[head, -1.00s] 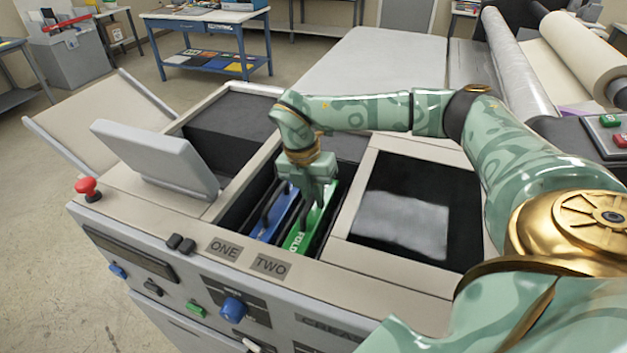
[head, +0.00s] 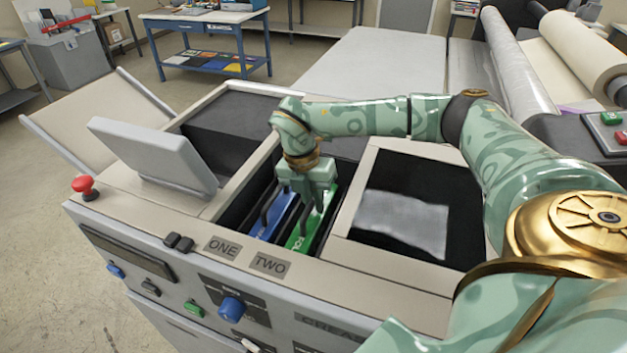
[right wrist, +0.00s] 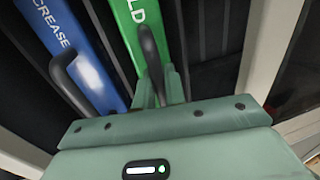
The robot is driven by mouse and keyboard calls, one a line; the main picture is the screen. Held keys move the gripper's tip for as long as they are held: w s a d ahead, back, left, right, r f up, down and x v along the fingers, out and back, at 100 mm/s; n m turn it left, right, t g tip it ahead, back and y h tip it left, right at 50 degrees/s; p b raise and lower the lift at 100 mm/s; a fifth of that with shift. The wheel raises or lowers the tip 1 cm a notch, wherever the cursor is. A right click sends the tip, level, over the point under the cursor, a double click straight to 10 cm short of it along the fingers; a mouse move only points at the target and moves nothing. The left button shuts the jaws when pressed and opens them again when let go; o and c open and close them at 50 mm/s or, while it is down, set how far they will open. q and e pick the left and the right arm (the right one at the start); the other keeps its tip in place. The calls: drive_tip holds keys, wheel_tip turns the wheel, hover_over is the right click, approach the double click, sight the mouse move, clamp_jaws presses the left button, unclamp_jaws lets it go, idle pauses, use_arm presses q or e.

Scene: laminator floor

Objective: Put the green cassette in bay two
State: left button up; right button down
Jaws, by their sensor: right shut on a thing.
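The green cassette (head: 295,241) stands in the open well of the machine, behind the label TWO (head: 270,264). It also shows in the right wrist view (right wrist: 125,22), with a dark loop handle on top. My right gripper (head: 309,205) is shut on that handle. The gripper hides part of the cassette, and I cannot tell whether the cassette is fully seated. The blue cassette (head: 262,226) stands beside it on the left, behind the label ONE (head: 222,248). My left gripper is not in view.
A light divider (head: 350,205) separates the well from a dark compartment (head: 400,215) on the right. A red stop button (head: 84,186) sits at the left corner. Control knobs line the front.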

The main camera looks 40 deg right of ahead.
drive_tip(key=shift+f, duration=0.55)
drive_tip(key=c, duration=1.4)
unclamp_jaws()
drive_tip(key=w+r, duration=0.1)
drive_tip(key=r, duration=0.4)
drive_tip(key=w+a+r, duration=0.1)
drive_tip(key=r, duration=0.4)
drive_tip(key=w+r+p, duration=0.1)
drive_tip(key=r, duration=0.5)
drive_tip(key=shift+a, duration=0.25)
